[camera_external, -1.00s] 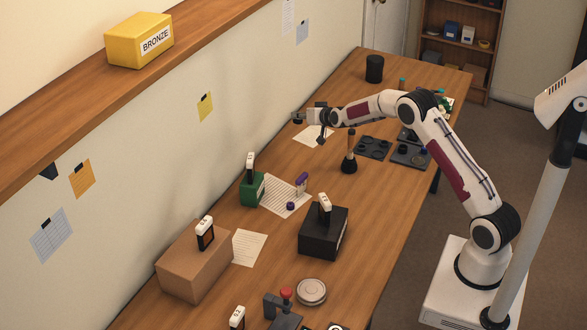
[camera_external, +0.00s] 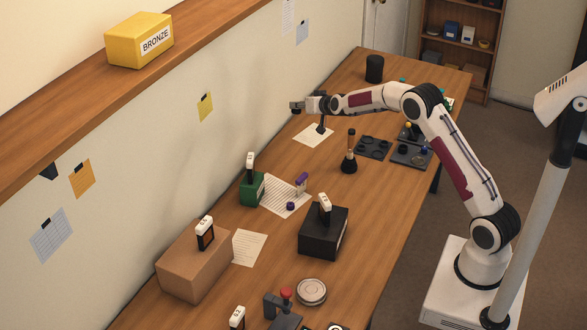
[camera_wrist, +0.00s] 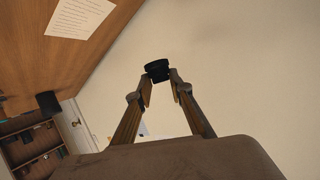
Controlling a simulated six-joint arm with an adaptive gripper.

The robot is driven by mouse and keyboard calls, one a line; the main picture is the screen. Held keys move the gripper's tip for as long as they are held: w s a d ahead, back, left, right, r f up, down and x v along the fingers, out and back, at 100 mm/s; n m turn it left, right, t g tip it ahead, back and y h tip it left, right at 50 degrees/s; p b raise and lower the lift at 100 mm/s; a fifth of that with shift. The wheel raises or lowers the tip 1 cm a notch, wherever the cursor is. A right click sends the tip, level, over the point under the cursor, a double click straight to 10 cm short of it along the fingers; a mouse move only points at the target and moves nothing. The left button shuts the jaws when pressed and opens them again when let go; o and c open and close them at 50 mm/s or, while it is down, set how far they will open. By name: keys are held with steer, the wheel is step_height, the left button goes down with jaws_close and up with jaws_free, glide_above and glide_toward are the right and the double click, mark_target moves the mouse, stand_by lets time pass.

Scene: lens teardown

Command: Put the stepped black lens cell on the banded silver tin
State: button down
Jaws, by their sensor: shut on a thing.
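My gripper (camera_external: 301,107) is high over the far part of the table, beside the wall, reaching left. In the wrist view, my gripper (camera_wrist: 160,84) is shut on the stepped black lens cell (camera_wrist: 157,69), which shows as a small dark round piece with a wider end between the fingertips. In the external view the cell (camera_external: 296,109) is a small dark spot at the finger ends. The banded silver tin (camera_external: 311,291) lies flat on the table near the front, well away from my gripper. Its top looks bare.
A black box (camera_external: 322,235) with a white-topped piece stands between my gripper and the tin. A green box (camera_external: 252,190), a brown box (camera_external: 194,264) and a black stand (camera_external: 349,165) are also on the table. A red-knobbed device (camera_external: 284,302) is beside the tin.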

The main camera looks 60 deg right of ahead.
steer(key=s+a+r+n+t+y, duration=0.15)
steer(key=a+n+y, duration=0.35)
steer(key=a, duration=1.5)
steer(key=n+g+y, duration=0.5)
steer(key=n+y, duration=0.6)
steer(key=n, duration=0.2)
glide_above(306, 284)
step_height(306, 284, down, 3)
steer(key=shift+f, duration=1.85)
steer(key=shift+f, duration=0.1)
steer(key=shift+f, duration=2.8)
steer(key=shift+f, duration=0.1)
